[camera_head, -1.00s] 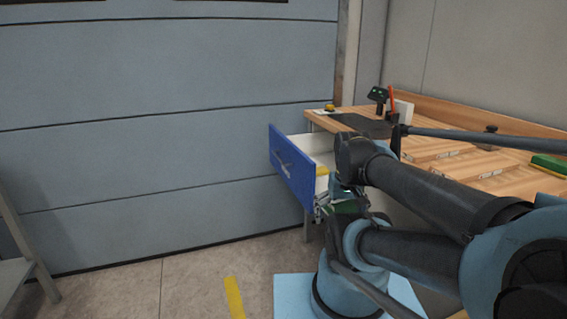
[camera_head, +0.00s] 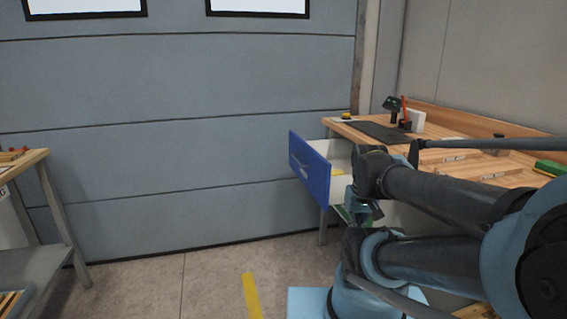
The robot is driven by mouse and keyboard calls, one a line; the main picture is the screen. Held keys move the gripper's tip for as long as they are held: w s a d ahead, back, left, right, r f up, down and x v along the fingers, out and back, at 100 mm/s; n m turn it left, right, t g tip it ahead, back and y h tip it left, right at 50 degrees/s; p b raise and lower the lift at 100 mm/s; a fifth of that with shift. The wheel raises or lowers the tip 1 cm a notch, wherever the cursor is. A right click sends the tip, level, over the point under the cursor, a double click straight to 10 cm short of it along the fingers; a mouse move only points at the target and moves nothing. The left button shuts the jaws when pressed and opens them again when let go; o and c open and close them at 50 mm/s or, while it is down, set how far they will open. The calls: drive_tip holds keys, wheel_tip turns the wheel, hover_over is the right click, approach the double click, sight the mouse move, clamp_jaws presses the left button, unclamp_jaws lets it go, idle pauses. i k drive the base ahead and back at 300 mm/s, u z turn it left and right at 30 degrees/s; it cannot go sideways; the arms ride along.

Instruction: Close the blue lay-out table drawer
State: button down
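The drawer (camera_head: 311,168) has a blue front with a light handle and pale inner walls. It stands pulled out to the left from under the wooden lay-out table (camera_head: 465,143). Something yellow (camera_head: 337,172) shows inside it. My arm crosses the right of the view and covers the drawer's right part. The end of my arm, with my gripper (camera_head: 352,213), seems to be beside the drawer's near lower corner, mostly hidden by my own links. I cannot tell whether it touches the drawer or whether its fingers are open.
Another wooden-topped bench (camera_head: 25,163) stands at the left. A grey-blue panelled door (camera_head: 170,150) fills the back. The floor (camera_head: 190,285) between is clear, with a yellow stripe (camera_head: 252,296).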

sight(313, 162)
drive_tip(key=z, duration=0.8)
drive_tip(key=k, duration=1.45)
drive_tip(key=u, duration=0.8)
drive_tip(key=i, duration=1.85)
drive_tip(key=z, duration=0.05)
